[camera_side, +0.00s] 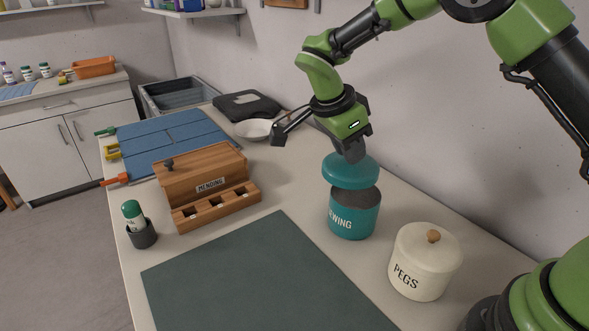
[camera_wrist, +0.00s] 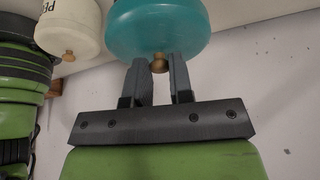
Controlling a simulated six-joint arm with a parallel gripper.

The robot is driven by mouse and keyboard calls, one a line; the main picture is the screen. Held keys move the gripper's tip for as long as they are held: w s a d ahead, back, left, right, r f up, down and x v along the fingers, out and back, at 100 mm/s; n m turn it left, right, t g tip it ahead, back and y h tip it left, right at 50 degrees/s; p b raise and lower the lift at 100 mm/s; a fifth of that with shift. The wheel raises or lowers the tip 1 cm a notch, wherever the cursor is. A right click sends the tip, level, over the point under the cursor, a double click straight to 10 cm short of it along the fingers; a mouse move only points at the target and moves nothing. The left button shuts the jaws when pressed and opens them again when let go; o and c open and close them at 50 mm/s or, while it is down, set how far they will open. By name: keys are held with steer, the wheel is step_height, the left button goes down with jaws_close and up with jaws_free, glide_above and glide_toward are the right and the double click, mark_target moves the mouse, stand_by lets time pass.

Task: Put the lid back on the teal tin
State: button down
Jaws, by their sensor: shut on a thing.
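The teal tin (camera_side: 353,219), lettered "...WING", stands upright on the counter with its dark open top partly showing. The teal lid (camera_side: 350,171) is held just above the tin, apart from it at the front and slightly tilted. My gripper (camera_side: 352,152) is above the lid, pointing down. In the wrist view my gripper (camera_wrist: 159,68) is shut on the lid's small wooden knob (camera_wrist: 160,62), and the teal lid (camera_wrist: 157,28) fills the top of the picture. The lid hides the tin in the wrist view.
A cream "PEGS" tin (camera_side: 424,262) with a wooden knob stands close to the right. A dark green mat (camera_side: 258,280) lies in front. A wooden "MENDING" box (camera_side: 203,176) is to the left, beside a dark cup (camera_side: 142,234) holding a bottle.

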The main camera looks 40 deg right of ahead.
mark_target(355, 175)
steer(key=shift+s+d+r+m+g, duration=0.1)
steer(key=shift+s+d+m+g, duration=0.1)
steer(key=shift+d+m, duration=0.25)
steer(key=shift+s+d+r+m+g, duration=0.1)
steer(key=shift+s+d+m+g, duration=0.1)
steer(key=shift+d+m, duration=0.25)
steer(key=shift+f, duration=3.15)
steer(key=shift+f, duration=0.1)
steer(key=shift+c, duration=2.3)
jaws_free()
steer(key=shift+r, duration=3.5)
